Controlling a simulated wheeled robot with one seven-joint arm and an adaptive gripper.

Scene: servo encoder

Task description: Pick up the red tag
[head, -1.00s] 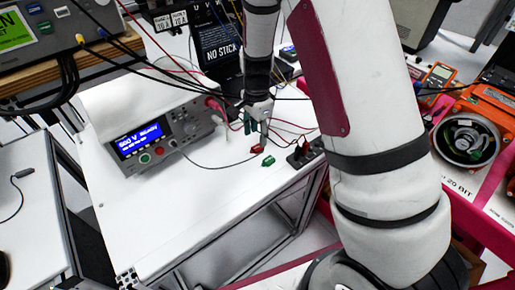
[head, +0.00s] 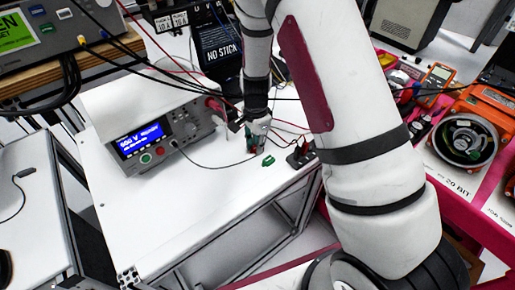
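My gripper (head: 255,146) points down at the white bench top, to the right of the power supply. Its fingertips are low, at or close to the bench surface. The red tag is hidden or nearly hidden at the fingertips, where it lay a second ago. I cannot tell whether the fingers are open around it or shut on it. A small green tag (head: 268,161) lies on the bench just right of and nearer than the fingertips.
The power supply (head: 160,130) with a lit blue display stands left of my gripper. A black block with a red part (head: 301,154) sits right, near the bench edge. Thin red and black cables cross around the gripper. The front bench top (head: 170,210) is clear.

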